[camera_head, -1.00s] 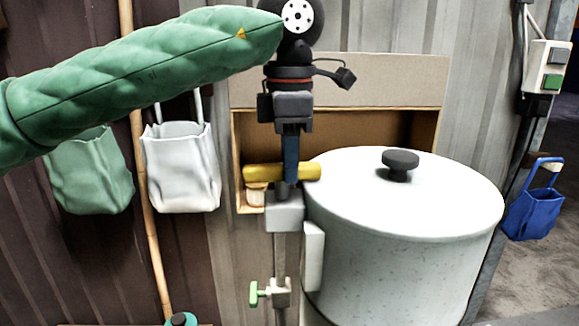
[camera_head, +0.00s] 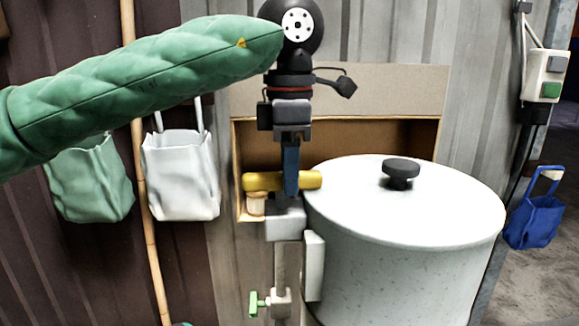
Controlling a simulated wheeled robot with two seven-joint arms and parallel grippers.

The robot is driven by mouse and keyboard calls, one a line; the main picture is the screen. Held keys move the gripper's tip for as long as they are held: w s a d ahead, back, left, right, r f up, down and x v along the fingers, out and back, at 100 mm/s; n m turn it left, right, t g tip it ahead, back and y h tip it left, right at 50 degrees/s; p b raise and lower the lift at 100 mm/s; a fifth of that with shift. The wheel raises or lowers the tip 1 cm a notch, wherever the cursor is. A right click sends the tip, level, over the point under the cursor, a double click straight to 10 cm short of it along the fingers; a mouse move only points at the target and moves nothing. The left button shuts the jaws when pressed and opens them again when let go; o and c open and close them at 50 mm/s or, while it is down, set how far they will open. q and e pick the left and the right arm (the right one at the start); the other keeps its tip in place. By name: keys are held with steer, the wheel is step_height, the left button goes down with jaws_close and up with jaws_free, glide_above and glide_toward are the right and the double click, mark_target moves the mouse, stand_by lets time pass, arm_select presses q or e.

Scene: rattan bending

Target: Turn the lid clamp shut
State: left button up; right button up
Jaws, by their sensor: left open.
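The lid clamp has a yellow bar handle (camera_head: 258,181) lying level above a grey block (camera_head: 285,222) on a post, left of the white pot (camera_head: 400,270). The pot's white lid (camera_head: 345,190) with a black knob (camera_head: 400,170) sits on top. My left gripper (camera_head: 291,188) points down from above, its blue finger crossing in front of the handle's middle. It is open; the far finger is hidden, so contact with the handle cannot be told. My right gripper is out of view.
A green valve-like knob (camera_head: 258,302) sits lower on the post. A cardboard box (camera_head: 345,90) stands open behind. White (camera_head: 180,175) and green (camera_head: 88,180) bags hang at left near a bamboo pole (camera_head: 150,240). A blue bag (camera_head: 535,220) hangs at right.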

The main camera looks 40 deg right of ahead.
arm_select(q)
steer(key=shift+r, duration=0.5)
step_height(320, 180, up, 6)
steer(key=shift+f+b, duration=0.1)
steer(key=shift+b, duration=0.2)
steer(key=shift+r, duration=0.5)
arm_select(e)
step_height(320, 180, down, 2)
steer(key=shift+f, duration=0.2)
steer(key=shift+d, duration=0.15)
